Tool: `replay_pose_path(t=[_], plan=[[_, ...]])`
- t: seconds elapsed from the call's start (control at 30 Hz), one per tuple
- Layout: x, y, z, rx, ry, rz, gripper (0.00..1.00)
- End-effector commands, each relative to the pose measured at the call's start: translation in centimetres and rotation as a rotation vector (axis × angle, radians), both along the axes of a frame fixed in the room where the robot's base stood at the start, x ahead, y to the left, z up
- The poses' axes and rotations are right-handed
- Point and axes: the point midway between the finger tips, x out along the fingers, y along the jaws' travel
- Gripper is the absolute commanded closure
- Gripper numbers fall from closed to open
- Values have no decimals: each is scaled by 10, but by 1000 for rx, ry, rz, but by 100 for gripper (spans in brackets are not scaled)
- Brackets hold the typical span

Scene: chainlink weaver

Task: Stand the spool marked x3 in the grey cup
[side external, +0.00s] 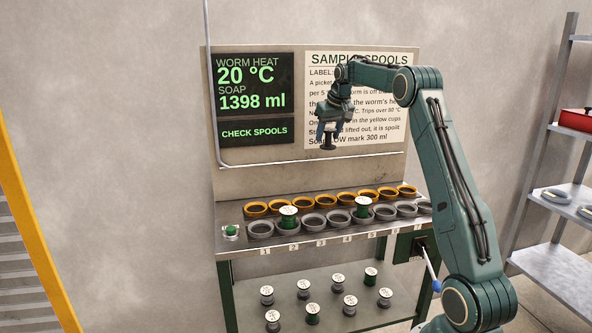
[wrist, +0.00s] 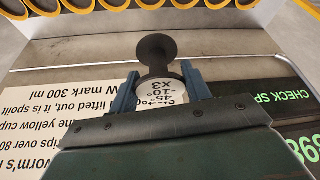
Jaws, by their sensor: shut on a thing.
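My gripper (side external: 328,132) is up in front of the sign panel, well above the bench. It is shut on a dark spool (side external: 327,143). In the wrist view the fingers of my gripper (wrist: 160,86) close on both sides of this spool (wrist: 155,50). Two grey cups hold green spools with white tops, one left (side external: 289,217) and one further right (side external: 362,207). Which grey cup is meant cannot be told.
Yellow cups (side external: 256,209) form a row behind the grey ones. A small green item (side external: 231,232) sits at the bench's left end. Several labelled spools (side external: 312,314) stand on the lower shelf (side external: 245,292). A pipe (side external: 300,160) crosses the panel. Air around the held spool is clear.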

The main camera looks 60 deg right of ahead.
Motion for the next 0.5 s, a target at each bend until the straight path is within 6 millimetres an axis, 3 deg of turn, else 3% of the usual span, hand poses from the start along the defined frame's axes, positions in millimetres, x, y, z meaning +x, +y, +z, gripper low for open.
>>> replay_pose_path(t=[0.27,0.5], plan=[[-3,4,-7,2,-3,0,88],[-13,16,-28,7,-6,2,88]])
